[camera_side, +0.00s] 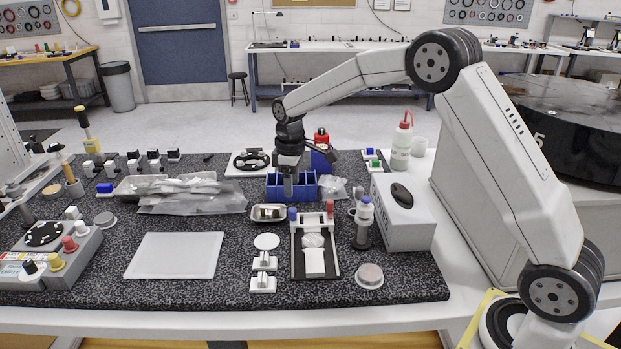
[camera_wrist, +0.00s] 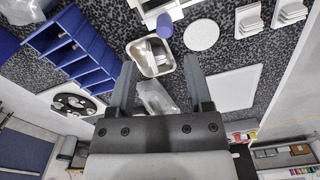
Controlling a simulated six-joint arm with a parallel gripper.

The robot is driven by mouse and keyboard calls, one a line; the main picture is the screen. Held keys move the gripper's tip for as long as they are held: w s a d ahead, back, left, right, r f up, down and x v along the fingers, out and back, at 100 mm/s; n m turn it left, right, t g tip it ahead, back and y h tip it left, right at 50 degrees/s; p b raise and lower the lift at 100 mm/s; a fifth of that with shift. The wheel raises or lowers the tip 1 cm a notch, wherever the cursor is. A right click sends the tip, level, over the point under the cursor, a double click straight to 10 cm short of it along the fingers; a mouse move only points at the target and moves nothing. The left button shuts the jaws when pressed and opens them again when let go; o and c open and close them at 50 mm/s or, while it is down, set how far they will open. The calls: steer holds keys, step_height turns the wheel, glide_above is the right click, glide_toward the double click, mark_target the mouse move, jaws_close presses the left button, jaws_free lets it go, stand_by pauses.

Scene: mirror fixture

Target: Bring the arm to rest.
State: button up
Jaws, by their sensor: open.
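My gripper (camera_wrist: 160,85) is open, with its two grey fingers apart in the wrist view. Nothing sits between the fingertips at their own height; a clear plastic bag (camera_wrist: 157,100) and a small metal tray (camera_wrist: 152,57) show below and beyond them. In the side view my gripper (camera_side: 289,187) hangs pointing down over the blue divided bin (camera_side: 305,190) at the back middle of the mat. The fingertips are partly lost against the bin, so I cannot tell their exact height above it. My arm is bent, reaching over from the right.
The mirror fixture (camera_side: 298,265) with blue and red knobs stands in front of the bin. Bagged items (camera_side: 190,204) lie left. A white plate (camera_side: 175,256) lies front left.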

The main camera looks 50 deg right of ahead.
steer(key=s+a+f+m+t, duration=0.1)
steer(key=s+a+m, duration=0.1)
steer(key=s, duration=1)
steer(key=s+a+f+m+t, duration=0.1)
steer(key=s+m, duration=0.3)
steer(key=s, duration=0.9)
steer(key=shift+a+f+t, duration=0.3)
steer(key=shift+a+f, duration=0.1)
steer(key=shift+f, duration=0.2)
